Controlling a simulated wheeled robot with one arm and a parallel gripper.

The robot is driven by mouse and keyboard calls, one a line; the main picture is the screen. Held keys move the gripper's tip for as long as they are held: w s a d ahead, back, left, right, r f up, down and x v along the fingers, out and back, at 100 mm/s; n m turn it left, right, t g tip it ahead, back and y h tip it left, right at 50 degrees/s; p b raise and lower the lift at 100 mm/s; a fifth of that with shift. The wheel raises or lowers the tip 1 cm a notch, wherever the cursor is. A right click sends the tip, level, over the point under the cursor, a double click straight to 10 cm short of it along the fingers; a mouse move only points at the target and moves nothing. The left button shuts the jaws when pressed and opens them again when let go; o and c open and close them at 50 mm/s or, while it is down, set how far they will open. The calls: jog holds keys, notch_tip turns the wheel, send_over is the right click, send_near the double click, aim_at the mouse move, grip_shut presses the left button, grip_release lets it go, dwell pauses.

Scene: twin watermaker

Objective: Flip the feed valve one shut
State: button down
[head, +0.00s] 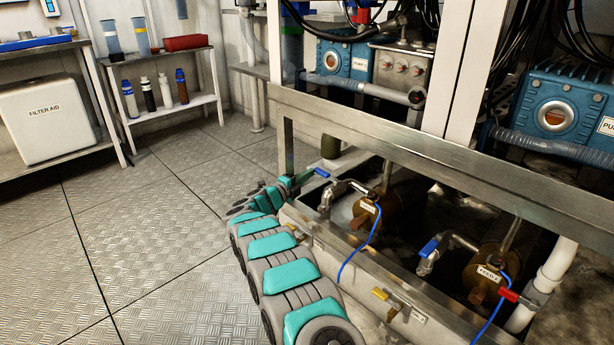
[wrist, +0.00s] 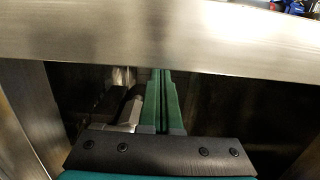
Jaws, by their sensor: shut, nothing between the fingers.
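The feed valve one is on the metal pipe (head: 345,188) beside the brown labelled canister (head: 385,205), in the low trough. Its blue handle (head: 322,172) sticks out to the upper left of the pipe. My gripper (head: 308,176) is at the left end of that handle in the head view; I cannot tell whether they touch. In the wrist view the green fingers (wrist: 163,95) are together and empty. A metal fitting (wrist: 130,112) shows just left of them. The blue handle is not visible in the wrist view.
A steel frame rail (head: 430,155) runs above the trough; in the wrist view it crosses beyond the fingertips (wrist: 160,35). A second blue-handled valve (head: 430,247) stands by the FEED 2 canister (head: 485,272). The floor at left is clear.

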jog(key=shift+d+r, duration=0.1)
jog(key=shift+d, duration=0.15)
jog(key=v, duration=0.8)
jog(key=shift+a, duration=0.2)
jog(key=shift+w, duration=0.1)
